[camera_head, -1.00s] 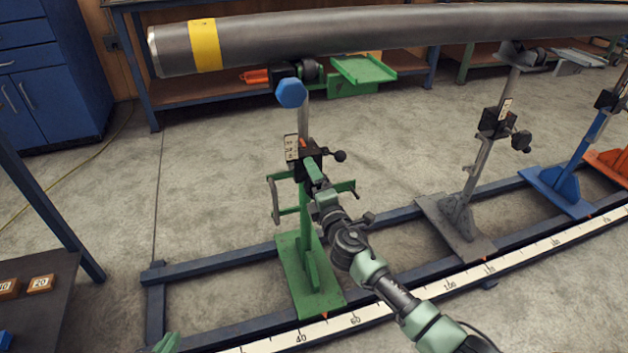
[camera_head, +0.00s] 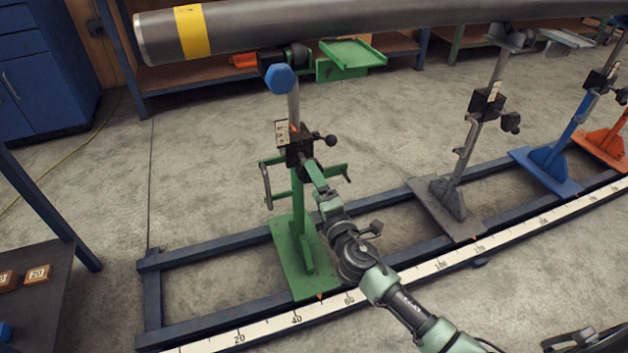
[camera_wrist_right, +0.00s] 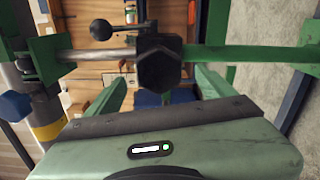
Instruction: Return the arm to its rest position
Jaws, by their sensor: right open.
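My right arm comes in from the lower right in the head view. Its gripper (camera_head: 315,175) is in front of the green pipe stand (camera_head: 302,240), just below the black clamp block (camera_head: 300,146) on the post. In the right wrist view my gripper (camera_wrist_right: 162,85) is open, with its two green fingers apart. The stand's dark hexagonal block (camera_wrist_right: 158,65) and post show beyond the fingers, and nothing is seen held. Whether the fingers touch the stand cannot be told. My left gripper is not in view.
A long grey pipe (camera_head: 350,25) with a yellow band lies across the stand tops. Grey (camera_head: 445,205), blue (camera_head: 548,170) and orange (camera_head: 603,145) stands follow along the blue rail frame with a scale (camera_head: 270,325). A dark table (camera_head: 40,300) is at the left. Open floor lies between.

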